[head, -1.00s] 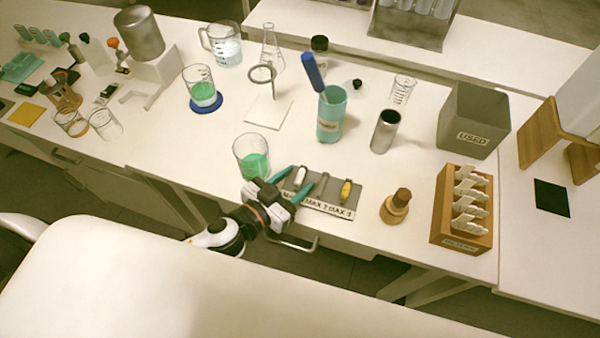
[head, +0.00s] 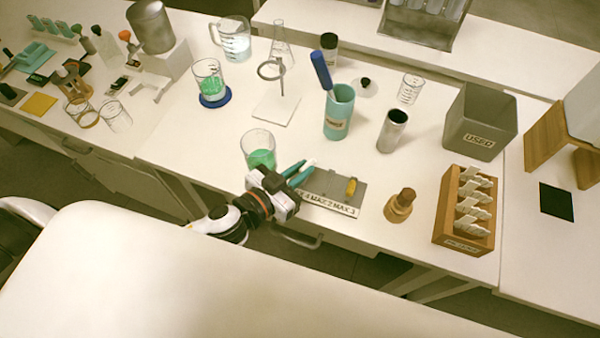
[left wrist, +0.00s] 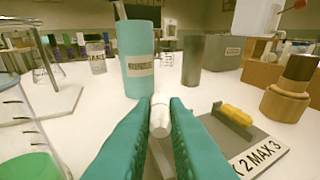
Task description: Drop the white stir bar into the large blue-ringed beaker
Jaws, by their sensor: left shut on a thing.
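The white stir bar (left wrist: 160,118) is pinched between the teal fingertips of my left gripper (left wrist: 160,110) in the left wrist view. In the head view the left gripper (head: 307,169) is at the left part of the grey stir-bar holder (head: 335,188), with the white bar (head: 310,162) showing at its tips. The blue-ringed beaker (head: 208,78) stands farther back and left, upright, with green liquid and a blue ring (head: 215,101) around its base. My right gripper is in neither view.
A ringless beaker of green liquid (head: 258,148) stands just left of my left gripper. A ring stand (head: 273,108) and teal cup (head: 339,110) stand behind it. A yellow bar (head: 351,186) lies on the holder. A wooden stopper (head: 400,205) stands to the right.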

